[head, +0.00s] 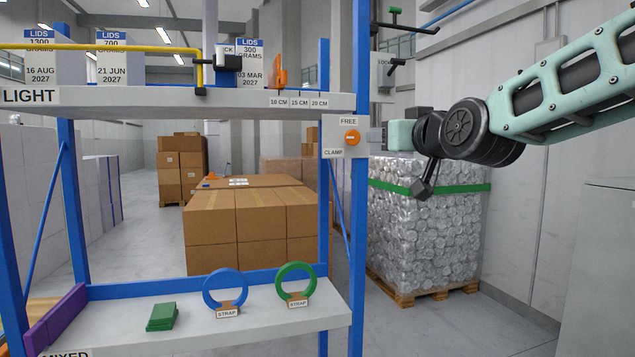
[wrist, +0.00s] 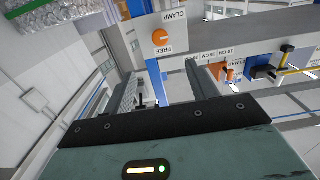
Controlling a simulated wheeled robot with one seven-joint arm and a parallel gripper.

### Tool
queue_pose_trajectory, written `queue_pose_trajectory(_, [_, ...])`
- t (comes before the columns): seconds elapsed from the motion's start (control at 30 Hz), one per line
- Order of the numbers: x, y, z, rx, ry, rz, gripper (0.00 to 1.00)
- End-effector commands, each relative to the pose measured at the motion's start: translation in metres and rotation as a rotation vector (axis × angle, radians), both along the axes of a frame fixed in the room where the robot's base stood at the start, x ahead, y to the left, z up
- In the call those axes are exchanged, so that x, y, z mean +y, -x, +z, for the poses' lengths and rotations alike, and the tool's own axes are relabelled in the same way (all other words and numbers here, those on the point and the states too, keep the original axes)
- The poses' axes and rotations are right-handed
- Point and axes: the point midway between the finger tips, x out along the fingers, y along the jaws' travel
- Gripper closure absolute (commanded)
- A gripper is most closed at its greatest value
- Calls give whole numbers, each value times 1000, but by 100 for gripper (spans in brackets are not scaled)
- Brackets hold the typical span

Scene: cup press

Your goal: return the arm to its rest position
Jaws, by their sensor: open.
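My gripper (wrist: 161,72) shows in the wrist view with its two dark fingers spread apart and nothing between them. In the head view my arm comes in from the upper right, and my gripper (head: 398,135) is at its left end, near the right post of the blue rack. The fingers are hard to make out there. The panel marked FREE and CLAMP (head: 345,150) with an orange knob is just left of my gripper in the head view. In the wrist view the panel (wrist: 160,20) is beyond the fingertips, apart from them.
The blue rack (head: 359,230) has an upper shelf (head: 220,101) with a yellow bar (head: 120,47) and an orange piece (head: 280,72). Its lower shelf (head: 250,327) holds a blue ring, a green ring and a green block. A wrapped pallet load (head: 425,240) stands behind my arm.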

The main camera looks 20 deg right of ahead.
Motion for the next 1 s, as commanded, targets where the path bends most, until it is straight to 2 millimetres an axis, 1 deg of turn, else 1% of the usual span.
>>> queue_pose_trajectory(0.13, [2, 0, -2, 7, -1, 5, 43])
queue_pose_trajectory(0.17, [6, -1, -6, 19, -1, 13, 43])
queue_pose_trajectory(0.23, [21, -2, -21, 66, -2, 46, 43])
queue_pose_trajectory(0.27, [30, -2, -30, 96, -3, 66, 43])
queue_pose_trajectory(0.37, [71, 2, -74, 239, -4, 154, 43])
queue_pose_trajectory(0.4, [90, 8, -96, 309, 1, 196, 43])
queue_pose_trajectory(0.47, [118, 20, -128, 421, 10, 259, 43])
queue_pose_trajectory(0.5, [135, 30, -150, 497, 19, 299, 43])
queue_pose_trajectory(0.57, [159, 49, -181, 611, 39, 356, 43])
queue_pose_trajectory(0.6, [174, 65, -202, 691, 54, 392, 43])
queue_pose_trajectory(0.67, [193, 91, -232, 810, 84, 443, 43])
queue_pose_trajectory(0.7, [203, 111, -251, 893, 108, 475, 43])
queue_pose_trajectory(0.73, [210, 126, -265, 953, 127, 498, 43])
queue_pose_trajectory(0.77, [216, 142, -278, 1015, 150, 518, 43])
queue_pose_trajectory(0.8, [221, 164, -293, 1092, 181, 543, 43])
queue_pose_trajectory(0.87, [225, 195, -313, 1204, 229, 573, 43])
queue_pose_trajectory(0.9, [226, 214, -324, 1270, 263, 589, 43])
queue_pose_trajectory(1.0, [223, 253, -342, 1403, 337, 612, 43])
